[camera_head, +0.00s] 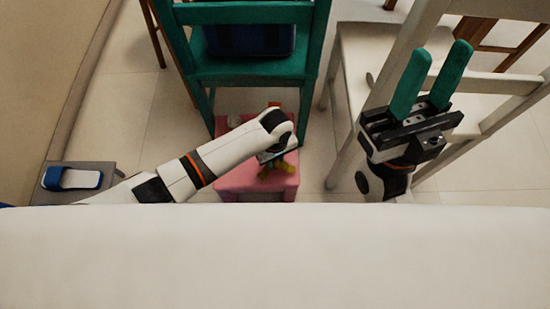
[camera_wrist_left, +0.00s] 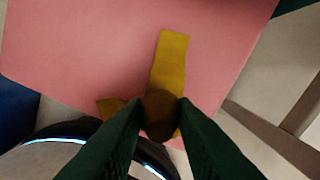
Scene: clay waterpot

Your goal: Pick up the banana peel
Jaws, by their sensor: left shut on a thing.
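The banana peel (camera_head: 277,172) is yellow with a brown end. It is on or just over the pink stool (camera_head: 228,183), partly hidden by my left gripper in the head view. In the left wrist view, the dark fingers of my left gripper (camera_wrist_left: 160,120) are shut on the brown end of the peel (camera_wrist_left: 170,60). A yellow flap spreads over the pink top, and I cannot tell whether it touches. My right gripper (camera_head: 438,62), with green fingers, is open and empty at the right, away from the stool.
A teal chair (camera_head: 247,72) with a dark blue item on its seat stands behind the stool. A pale chair (camera_head: 375,60) is at the right. A grey stand with a blue and white object (camera_head: 78,179) is at the left.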

